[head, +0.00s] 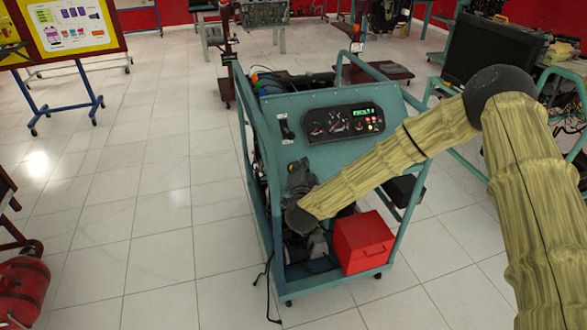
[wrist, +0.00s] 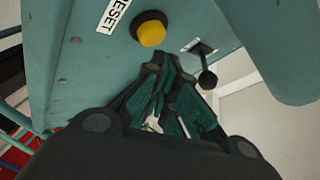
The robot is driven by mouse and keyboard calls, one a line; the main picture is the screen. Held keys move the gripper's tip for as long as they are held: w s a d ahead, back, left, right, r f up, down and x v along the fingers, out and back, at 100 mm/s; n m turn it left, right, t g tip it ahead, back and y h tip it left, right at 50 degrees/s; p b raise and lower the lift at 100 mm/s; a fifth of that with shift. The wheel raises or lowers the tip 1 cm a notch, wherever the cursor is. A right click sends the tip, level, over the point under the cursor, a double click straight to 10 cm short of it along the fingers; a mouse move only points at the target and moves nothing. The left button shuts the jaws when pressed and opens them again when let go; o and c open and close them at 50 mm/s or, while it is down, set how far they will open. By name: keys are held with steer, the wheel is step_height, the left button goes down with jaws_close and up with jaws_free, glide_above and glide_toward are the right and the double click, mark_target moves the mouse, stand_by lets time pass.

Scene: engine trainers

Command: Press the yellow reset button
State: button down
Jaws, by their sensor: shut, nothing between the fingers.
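The yellow reset button (wrist: 151,30) is a round knob on the teal panel in the wrist view, beside a white label reading RESET (wrist: 113,14). My gripper (wrist: 160,62) is shut and empty. In the wrist view its fingertips appear just below the button; I cannot tell whether they touch it. In the head view my gripper (head: 300,176) is in front of the teal engine trainer's panel (head: 368,153), and the yellow button is not visible there.
A black lever (wrist: 206,72) sticks out of the panel to the right of the button. The trainer carries a gauge cluster (head: 340,122) and a red box (head: 362,242) low on its frame. A dark monitor (head: 490,52) stands at right. Tiled floor at left is mostly free.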

steer(key=shift+w+f, duration=0.1)
steer(key=shift+w+a+f+b, duration=0.1)
steer(key=shift+w+f+b, duration=0.15)
steer(key=shift+b, duration=0.15)
steer(key=shift+w+a+f+b, duration=0.1)
steer(key=shift+w+f+b, duration=0.2)
steer(key=shift+f+b, duration=0.05)
stand_by(1.1)
steer(key=shift+s+r, duration=0.1)
steer(key=shift+s+r+p, duration=0.4)
steer(key=shift+s+r, duration=0.1)
steer(key=shift+r, duration=0.1)
steer(key=shift+d+r, duration=0.15)
steer(key=shift+d, duration=0.05)
stand_by(0.3)
steer(key=s+r+p, duration=0.1)
steer(key=s+d+r+p, duration=0.1)
steer(key=s+r, duration=0.1)
steer(key=shift+s+r, duration=0.1)
steer(key=shift+r, duration=0.15)
stand_by(0.9)
